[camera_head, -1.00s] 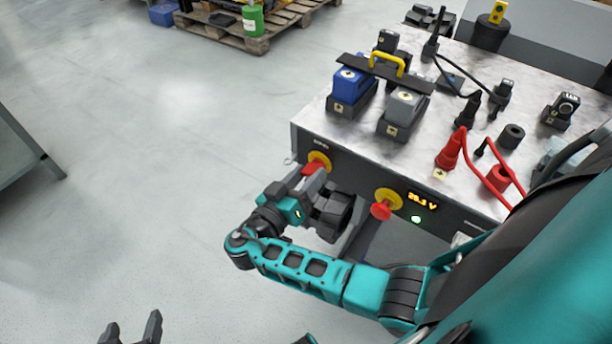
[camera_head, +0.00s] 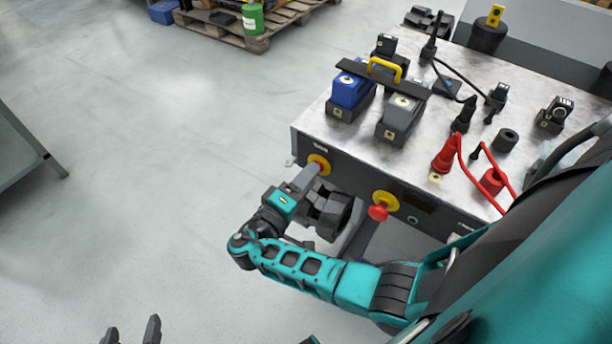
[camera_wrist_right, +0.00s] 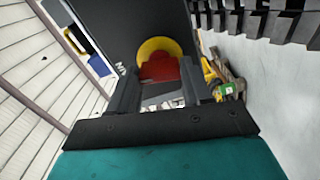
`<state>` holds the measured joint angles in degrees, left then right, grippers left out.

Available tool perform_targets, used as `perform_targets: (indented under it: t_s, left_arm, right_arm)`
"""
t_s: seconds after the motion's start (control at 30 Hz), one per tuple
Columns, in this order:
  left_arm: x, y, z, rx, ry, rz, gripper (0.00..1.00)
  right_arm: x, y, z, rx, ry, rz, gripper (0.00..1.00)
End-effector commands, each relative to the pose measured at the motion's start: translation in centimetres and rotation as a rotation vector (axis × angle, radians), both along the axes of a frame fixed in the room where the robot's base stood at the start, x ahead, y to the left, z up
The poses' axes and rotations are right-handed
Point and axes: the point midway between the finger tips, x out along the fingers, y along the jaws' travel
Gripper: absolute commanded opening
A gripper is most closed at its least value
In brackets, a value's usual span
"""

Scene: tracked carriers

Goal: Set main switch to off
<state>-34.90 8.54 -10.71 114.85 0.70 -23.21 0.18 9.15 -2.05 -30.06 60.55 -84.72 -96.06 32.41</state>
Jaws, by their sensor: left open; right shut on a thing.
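The main switch is a red handle on a yellow disc (camera_head: 322,160) at the left of the cabinet's front panel. My right gripper (camera_head: 310,174) reaches it from the front and is shut on the red handle, which it mostly covers in the head view. In the right wrist view the red handle (camera_wrist_right: 160,68) sits between the two fingers, with the yellow disc (camera_wrist_right: 155,45) behind it. The panel's display (camera_head: 419,203) and round lamp (camera_head: 412,219) are dark. My left gripper (camera_head: 131,334) is open and empty at the bottom left edge, far from the cabinet.
A second red knob (camera_head: 378,212) on a yellow disc sits right of the switch. The cabinet top (camera_head: 322,122) carries a blue block (camera_head: 350,90), a grey block (camera_head: 402,112), a yellow-handled bar (camera_head: 384,66) and red cables. Open floor lies left; a pallet (camera_head: 235,36) stands behind.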

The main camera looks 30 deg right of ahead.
Motion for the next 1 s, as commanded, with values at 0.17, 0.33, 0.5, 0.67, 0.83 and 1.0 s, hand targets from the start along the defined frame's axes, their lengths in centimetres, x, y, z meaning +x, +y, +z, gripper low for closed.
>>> perform_targets:
  t_s: [0.17, 0.33, 0.5, 0.67, 0.83, 1.0]
  left_arm:
    - [-0.01, 0.13, 0.29, 0.003, -0.004, 0.001, 0.69]
    - [-0.19, 0.26, 0.05, 0.006, 0.004, 0.002, 0.69]
    - [-0.24, 0.3, 0.06, 0.007, 0.004, 0.003, 0.69]
    - [-0.27, 0.32, 0.07, 0.008, 0.004, 0.004, 0.69]
    - [-0.27, 0.28, 0.09, 0.005, 0.004, 0.006, 0.69]
    - [-0.25, 0.23, 0.17, 0.003, 0.003, 0.007, 0.69]
  right_arm:
    - [0.16, -0.14, 0.27, -0.043, 0.094, -0.001, 0.18]
    - [0.17, -0.14, 0.23, -0.067, 0.152, -0.001, 0.18]
    - [0.17, -0.14, 0.19, -0.079, 0.181, -0.001, 0.18]
    - [0.17, -0.13, 0.17, -0.082, 0.189, -0.001, 0.18]
    - [0.18, -0.14, 0.17, -0.082, 0.188, -0.001, 0.18]
    - [0.17, -0.14, 0.18, -0.082, 0.187, -0.001, 0.54]
